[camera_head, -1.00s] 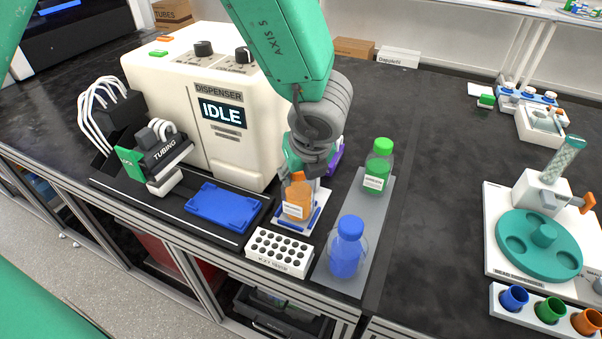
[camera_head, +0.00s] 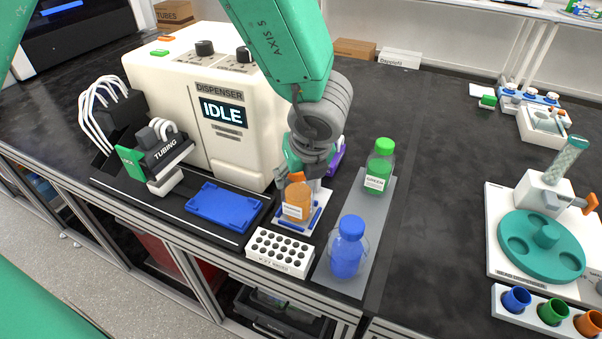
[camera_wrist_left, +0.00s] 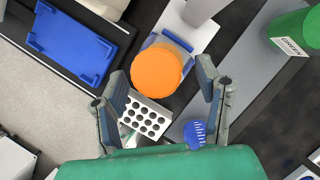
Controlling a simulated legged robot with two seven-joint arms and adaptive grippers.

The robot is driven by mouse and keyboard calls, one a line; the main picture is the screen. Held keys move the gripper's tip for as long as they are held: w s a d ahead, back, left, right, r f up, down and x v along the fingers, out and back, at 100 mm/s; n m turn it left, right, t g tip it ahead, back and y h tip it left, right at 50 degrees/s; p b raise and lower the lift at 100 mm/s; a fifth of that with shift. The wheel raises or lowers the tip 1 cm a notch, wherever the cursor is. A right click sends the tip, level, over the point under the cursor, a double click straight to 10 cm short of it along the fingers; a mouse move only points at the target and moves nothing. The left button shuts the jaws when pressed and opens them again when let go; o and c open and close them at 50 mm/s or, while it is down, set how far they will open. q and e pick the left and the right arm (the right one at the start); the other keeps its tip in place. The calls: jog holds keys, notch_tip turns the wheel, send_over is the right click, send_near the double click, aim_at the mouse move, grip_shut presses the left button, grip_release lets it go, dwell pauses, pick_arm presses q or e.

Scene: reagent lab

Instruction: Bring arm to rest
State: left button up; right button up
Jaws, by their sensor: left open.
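My left arm reaches in from the top of the head view, and its gripper (camera_head: 304,160) is above and behind the orange-capped bottle (camera_head: 297,199). In the left wrist view the gripper (camera_wrist_left: 162,98) is open, its two fingers spread apart. The orange cap (camera_wrist_left: 157,73) lies beyond and between the fingertips there. I cannot tell whether a finger touches the bottle. The bottle stands upright on a small white and blue stand in front of the dispenser (camera_head: 230,120). My right gripper is not in view.
A green bottle (camera_head: 379,166) and a blue bottle (camera_head: 347,248) stand on a grey strip (camera_head: 365,213) to the right. A white tube rack (camera_head: 280,253) and a blue tray (camera_head: 223,206) are close by. A teal carousel (camera_head: 541,246) stands far right, with dark bench clear between.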

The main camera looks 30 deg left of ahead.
pick_arm(q)
jog(key=shift+r, duration=0.1)
jog(key=shift+r+p, duration=2.8)
jog(key=shift+r, duration=0.65)
